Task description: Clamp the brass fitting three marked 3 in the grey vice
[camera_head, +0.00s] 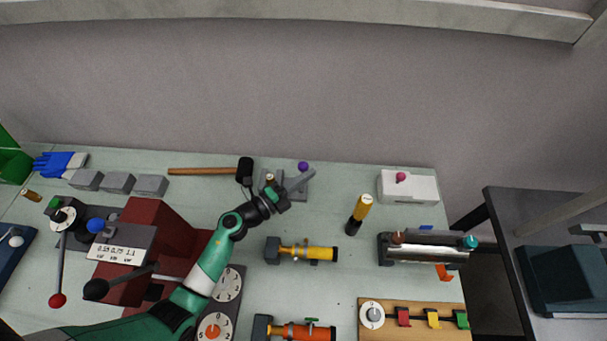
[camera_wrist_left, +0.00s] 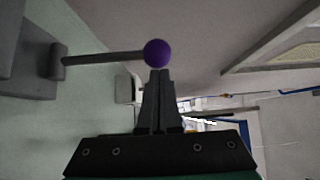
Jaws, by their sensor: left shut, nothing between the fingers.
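The grey vice (camera_head: 301,192) stands at the back middle of the bench, partly hidden under my left gripper. A purple ball (camera_head: 303,166) shows by it; in the left wrist view the purple ball (camera_wrist_left: 157,53) tops a rod from a grey block (camera_wrist_left: 32,75). My left gripper (camera_head: 313,172) is shut and empty, its fingertips close beside the ball; I cannot tell whether they touch. A small brass piece (camera_head: 270,178) shows next to the vice, partly hidden behind my wrist. Another brass piece (camera_head: 32,196) lies at the far left. No mark 3 is readable.
A hammer (camera_head: 205,171) lies left of the vice. A white box (camera_head: 408,187) and a roller device (camera_head: 428,248) are to the right. A red machine (camera_head: 170,225) fills the left.

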